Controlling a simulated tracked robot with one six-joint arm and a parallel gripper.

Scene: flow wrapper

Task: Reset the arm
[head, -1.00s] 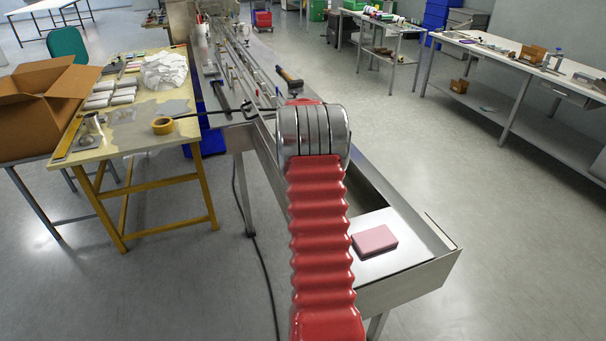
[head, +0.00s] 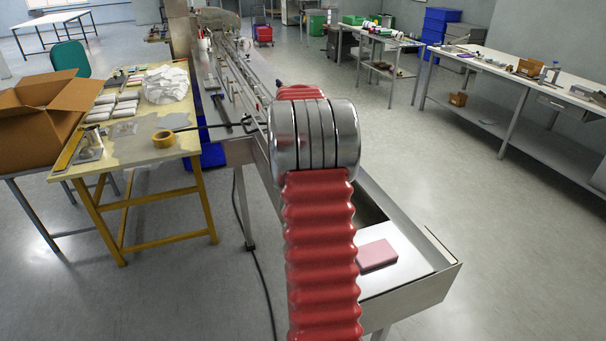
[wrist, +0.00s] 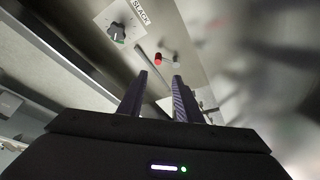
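My arm, a red ribbed sleeve with a shiny metal joint, rises through the middle of the head view. It hides my gripper there. In the wrist view my gripper (wrist: 160,76) shows two dark fingers standing apart with nothing between them. Behind the fingers is a metal panel with a black knob (wrist: 117,32) under a label reading "SLACK" and a red button (wrist: 158,58). The fingers appear clear of these controls, though the distance is hard to judge.
A long metal machine (head: 408,296) runs away ahead, with a pink block (head: 377,255) on its near end. A workbench (head: 500,66) stands right. Open floor lies between.

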